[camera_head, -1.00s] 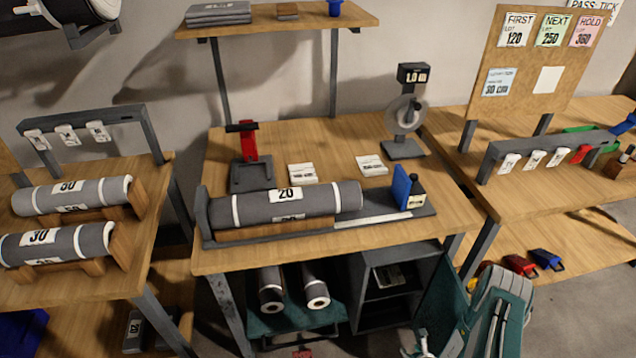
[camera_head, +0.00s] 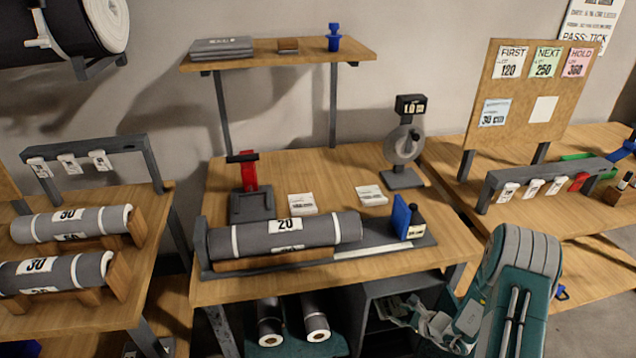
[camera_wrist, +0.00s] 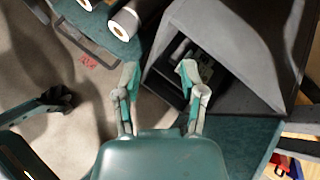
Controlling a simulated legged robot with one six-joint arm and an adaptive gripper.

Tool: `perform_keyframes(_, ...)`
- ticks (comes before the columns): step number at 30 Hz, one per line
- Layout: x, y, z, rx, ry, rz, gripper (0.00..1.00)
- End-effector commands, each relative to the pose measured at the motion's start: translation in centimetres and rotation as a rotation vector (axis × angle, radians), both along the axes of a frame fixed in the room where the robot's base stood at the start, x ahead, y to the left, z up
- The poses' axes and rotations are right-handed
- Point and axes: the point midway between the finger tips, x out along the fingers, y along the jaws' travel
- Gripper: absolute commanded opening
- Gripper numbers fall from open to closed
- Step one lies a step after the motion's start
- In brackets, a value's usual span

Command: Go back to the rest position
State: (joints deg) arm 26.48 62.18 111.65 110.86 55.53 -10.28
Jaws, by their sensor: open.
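My gripper (camera_wrist: 158,78) is open and empty in the wrist view, its two fingers apart in front of the dark grey cabinet (camera_wrist: 235,45) below the middle table. In the head view my gripper (camera_head: 400,312) shows at the lower right, below the front edge of the middle table (camera_head: 350,282), partly hidden by my arm. A grey roll labelled 20 (camera_head: 285,235) lies in a cradle on that table, clear of the gripper.
Two more rolls (camera_head: 70,224) (camera_head: 55,272) lie on the left table. A right table (camera_head: 560,210) carries a tag rack and a board. Floor (camera_wrist: 45,85) shows at left.

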Motion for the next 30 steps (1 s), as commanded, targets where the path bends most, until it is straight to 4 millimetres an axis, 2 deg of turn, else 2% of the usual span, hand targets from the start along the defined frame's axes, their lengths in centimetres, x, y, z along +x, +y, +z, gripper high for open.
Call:
perform_keyframes(1,0.5,0.9,2.7,-0.024,-0.034,0.068,0.53)
perform_keyframes(7,0.3,4.5,10.9,-0.122,-0.131,0.327,0.53)
perform_keyframes(15,-2.8,8.7,20.4,-0.298,-0.245,0.660,0.53)
perform_keyframes(24,-8.5,11.7,28.4,-0.550,-0.350,0.997,0.53)
perform_keyframes(30,-12.9,12.4,32.4,-0.750,-0.406,1.196,0.53)
